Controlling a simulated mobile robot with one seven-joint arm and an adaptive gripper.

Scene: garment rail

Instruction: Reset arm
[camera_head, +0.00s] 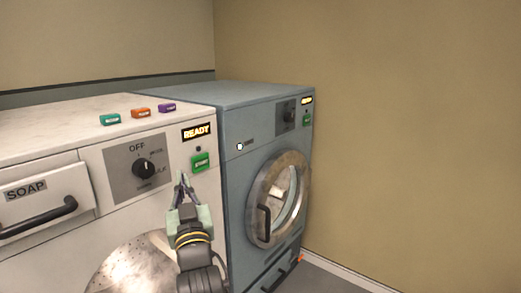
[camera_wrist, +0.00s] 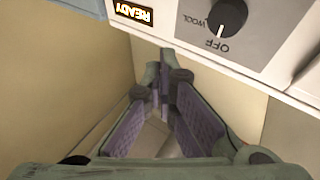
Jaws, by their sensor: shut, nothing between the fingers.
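My gripper (camera_head: 182,180) is shut and empty. In the head view it points up in front of the white washing machine (camera_head: 125,205), just below and left of the green START button (camera_head: 201,162). I cannot tell whether it touches the panel. In the wrist view the closed fingertips (camera_wrist: 163,72) show below the machine's panel. The READY display (camera_head: 196,131) is lit, and it also shows in the wrist view (camera_wrist: 133,12). The black dial (camera_head: 143,168) has its white mark toward OFF; it shows in the wrist view (camera_wrist: 228,14) too.
A blue-grey machine (camera_head: 235,130) with a round door (camera_head: 278,200) stands to the right, beside a tan wall (camera_head: 400,130). A soap drawer (camera_head: 45,200) with a black handle is at the left. Green (camera_head: 110,119), orange (camera_head: 141,112) and purple (camera_head: 167,107) blocks lie on top.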

